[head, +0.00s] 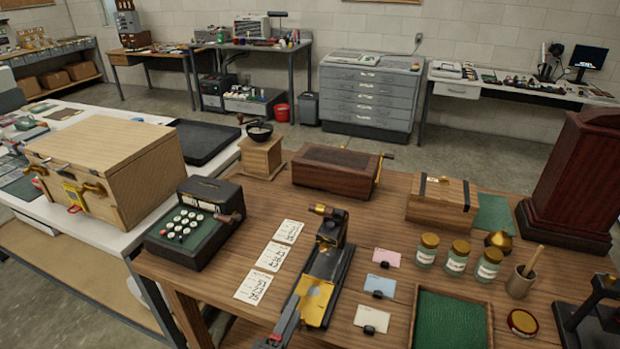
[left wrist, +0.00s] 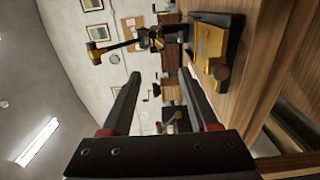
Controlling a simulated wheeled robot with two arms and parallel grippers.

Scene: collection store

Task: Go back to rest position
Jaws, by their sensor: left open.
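My left gripper (head: 291,312) shows at the bottom of the head view, beside the near left part of a dark press with a brass plate (head: 317,300). I cannot tell from the head view whether it touches the press. In the left wrist view the two dark fingers (left wrist: 158,76) are apart with nothing between them. The press (left wrist: 208,42) shows at the top right of that view, to the right of the fingers. My right gripper is not in view.
The wooden table (head: 225,270) holds an adding machine (head: 196,221), number cards (head: 270,256), coloured cards (head: 380,286), jars (head: 457,257), a green-lined tray (head: 411,320) and a crank box (head: 335,171). A white table with a wooden chest (head: 110,165) stands left. Open floor lies behind.

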